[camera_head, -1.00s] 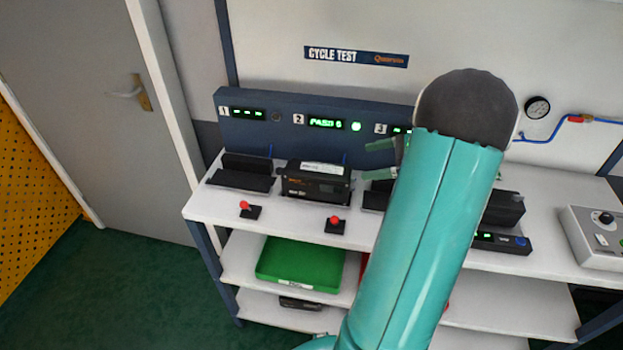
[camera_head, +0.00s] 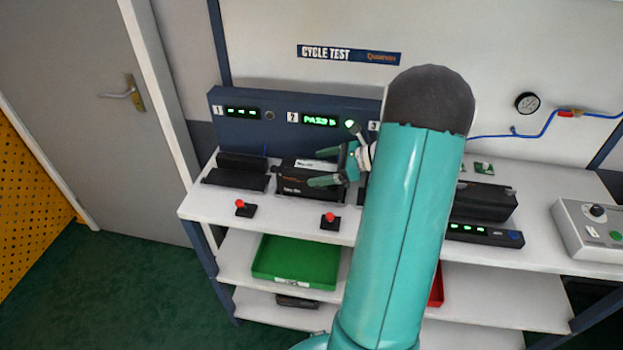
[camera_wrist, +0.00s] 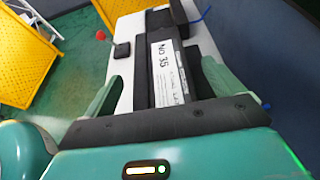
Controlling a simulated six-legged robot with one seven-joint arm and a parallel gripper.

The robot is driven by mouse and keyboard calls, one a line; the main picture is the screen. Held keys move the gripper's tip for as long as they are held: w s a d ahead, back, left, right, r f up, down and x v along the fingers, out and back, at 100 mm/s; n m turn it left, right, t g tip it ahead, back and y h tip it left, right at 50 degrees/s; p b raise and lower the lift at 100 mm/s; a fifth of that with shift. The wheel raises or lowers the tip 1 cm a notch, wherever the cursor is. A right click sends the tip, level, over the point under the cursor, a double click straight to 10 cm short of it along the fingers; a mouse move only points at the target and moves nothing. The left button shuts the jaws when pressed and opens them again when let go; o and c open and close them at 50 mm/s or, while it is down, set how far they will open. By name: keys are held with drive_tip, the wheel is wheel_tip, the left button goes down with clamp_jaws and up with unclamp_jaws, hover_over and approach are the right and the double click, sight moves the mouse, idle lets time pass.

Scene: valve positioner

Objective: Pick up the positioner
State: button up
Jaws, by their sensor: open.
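The positioner (camera_head: 295,184) is a black box with a white label on top. It sits in the second bay of the bench, below the display reading PASS. In the wrist view the positioner (camera_wrist: 184,58) shows its label marked "No 35". My gripper (camera_head: 320,167) is open, its teal fingers at the right side of the positioner in the head view. In the wrist view my gripper (camera_wrist: 160,88) has one finger to each side of the labelled box. I cannot tell whether the fingers touch it. My arm hides the third bay in the head view.
The first bay holds an empty black cradle (camera_head: 236,172). Red-knobbed levers (camera_head: 330,220) stand along the front edge. A green tray (camera_head: 297,262) and a red bin (camera_head: 436,287) are on the shelf below. A grey control box (camera_head: 590,232) is at the right.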

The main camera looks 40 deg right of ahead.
drive_tip(key=shift+c, duration=0.2)
drive_tip(key=c, duration=1.8)
drive_tip(key=shift+r, duration=0.1)
clamp_jaws()
